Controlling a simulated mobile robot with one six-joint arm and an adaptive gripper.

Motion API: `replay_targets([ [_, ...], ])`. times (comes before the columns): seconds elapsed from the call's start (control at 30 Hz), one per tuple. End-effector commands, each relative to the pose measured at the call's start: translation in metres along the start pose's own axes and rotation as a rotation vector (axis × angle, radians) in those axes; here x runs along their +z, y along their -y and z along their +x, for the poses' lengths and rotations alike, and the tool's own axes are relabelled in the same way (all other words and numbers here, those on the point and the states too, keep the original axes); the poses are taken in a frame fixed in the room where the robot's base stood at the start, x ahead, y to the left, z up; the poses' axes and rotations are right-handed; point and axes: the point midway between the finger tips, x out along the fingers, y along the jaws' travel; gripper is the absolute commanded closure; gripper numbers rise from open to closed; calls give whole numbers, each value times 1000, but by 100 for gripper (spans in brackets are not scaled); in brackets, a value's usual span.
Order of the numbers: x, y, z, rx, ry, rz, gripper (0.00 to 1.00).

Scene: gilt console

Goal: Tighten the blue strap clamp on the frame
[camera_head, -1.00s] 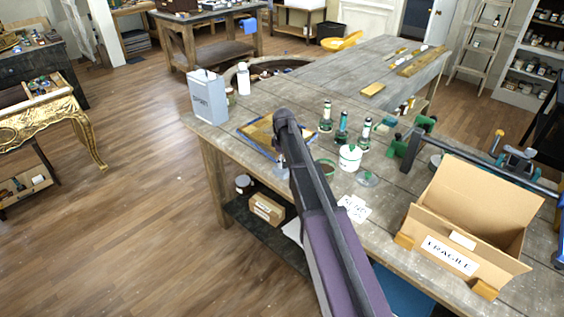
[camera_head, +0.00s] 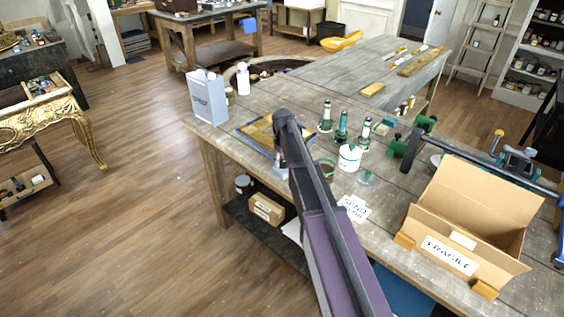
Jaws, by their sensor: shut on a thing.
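The small gilt frame (camera_head: 258,133) lies flat on the near workbench. The blue strap clamp (camera_head: 247,141) runs around its outer edge as a thin blue line. My gripper (camera_head: 279,168) is at the frame's near right corner, small and partly hidden by my dark arm. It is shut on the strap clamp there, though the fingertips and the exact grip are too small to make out. My arm covers part of the frame's right side.
A grey can (camera_head: 207,97) and a white bottle (camera_head: 243,79) stand beyond the frame. Several green-based bottles (camera_head: 341,127) and a white tub (camera_head: 350,157) stand to the right. An open cardboard box (camera_head: 450,255) and bar clamp (camera_head: 480,175) occupy the bench's right side.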

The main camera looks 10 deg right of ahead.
Motion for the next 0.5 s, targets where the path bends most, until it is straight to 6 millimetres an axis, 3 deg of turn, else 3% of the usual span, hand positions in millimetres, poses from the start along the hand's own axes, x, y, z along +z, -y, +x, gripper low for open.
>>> replay_targets([
  [0.5,3,2,0,-2,7,490,90],
])
